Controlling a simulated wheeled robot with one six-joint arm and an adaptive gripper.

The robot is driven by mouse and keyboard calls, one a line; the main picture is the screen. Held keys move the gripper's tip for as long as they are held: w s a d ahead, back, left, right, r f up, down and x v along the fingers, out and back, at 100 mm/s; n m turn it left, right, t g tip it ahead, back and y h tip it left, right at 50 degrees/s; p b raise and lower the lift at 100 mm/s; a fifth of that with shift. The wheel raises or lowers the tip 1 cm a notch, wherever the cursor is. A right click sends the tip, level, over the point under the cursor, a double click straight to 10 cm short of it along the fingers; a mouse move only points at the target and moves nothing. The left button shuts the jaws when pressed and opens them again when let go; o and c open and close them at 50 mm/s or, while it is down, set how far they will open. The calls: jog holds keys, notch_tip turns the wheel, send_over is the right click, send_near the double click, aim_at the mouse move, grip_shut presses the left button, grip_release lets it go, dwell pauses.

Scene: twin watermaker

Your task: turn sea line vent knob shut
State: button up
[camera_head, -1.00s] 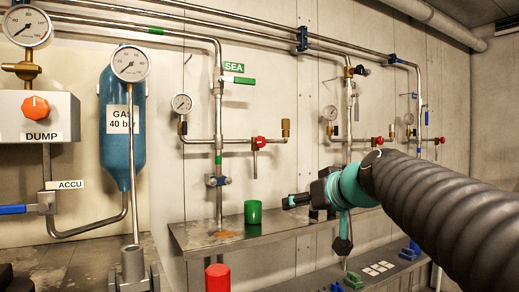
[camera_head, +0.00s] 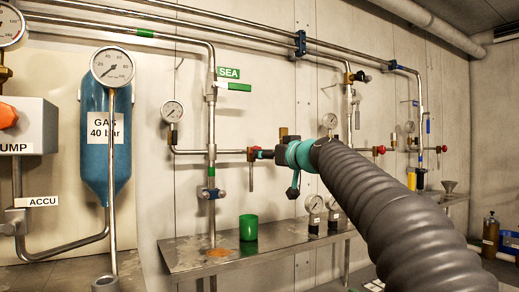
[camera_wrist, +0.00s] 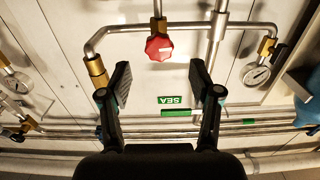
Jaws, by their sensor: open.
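The red vent knob (camera_wrist: 158,47) of the sea line shows whole in the wrist view, on the thin pipe. My gripper (camera_wrist: 160,82) is open and empty in the wrist view. The knob appears above the gap between the fingertips, roughly centred; I see no contact. The green SEA label (camera_wrist: 175,100) appears upside down between the fingers, and it hangs above the line in the head view (camera_head: 228,73).
A pressure gauge (camera_head: 172,111) is left of the knob, and a brass fitting (camera_wrist: 96,70) is on the same pipe. A green handle (camera_head: 239,87) is above. A steel shelf (camera_head: 190,258) with a green cup (camera_head: 248,227) is below. A blue gas bottle (camera_head: 105,150) stands left.

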jog(key=p+x, duration=0.2)
jog(key=x, duration=0.4)
jog(key=shift+w, duration=0.3)
jog(key=shift+a, duration=0.15)
jog(key=c, duration=1.1)
